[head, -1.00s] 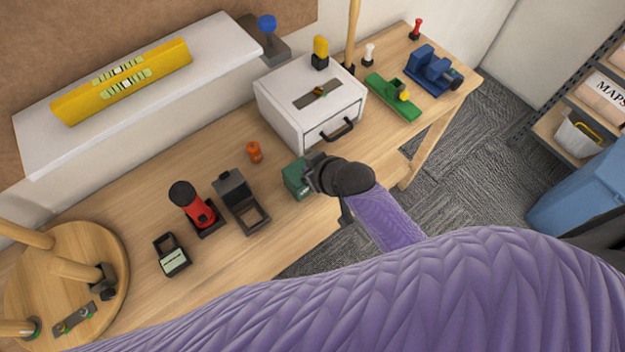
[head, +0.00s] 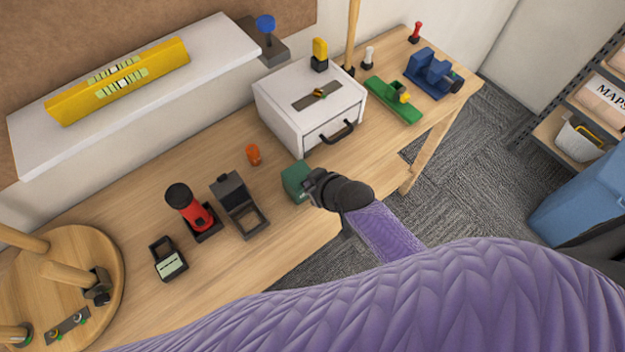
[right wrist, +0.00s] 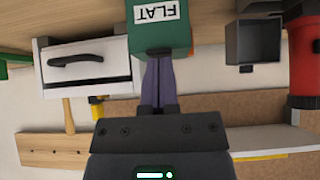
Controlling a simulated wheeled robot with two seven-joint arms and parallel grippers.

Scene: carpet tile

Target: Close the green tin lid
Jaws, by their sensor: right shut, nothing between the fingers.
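The green tin (head: 294,180) sits on the wooden bench near its front edge, in front of the white drawer box. In the right wrist view the green tin (right wrist: 158,36) shows a white label reading FLAT. My right gripper (head: 312,188) is at the tin's right side in the head view and hides part of it. In the right wrist view my right gripper (right wrist: 159,62) is shut and empty, its fingertips close against the tin's edge. I cannot tell whether they touch, or how far the lid is open. My left gripper is not in view.
A dark box with a raised lid (head: 240,208), a red-and-black tool (head: 192,212) and an orange piece (head: 254,154) stand left of the tin. The white drawer box (head: 308,105) is behind it. A green tool (head: 393,100) and blue vise (head: 430,72) are farther right.

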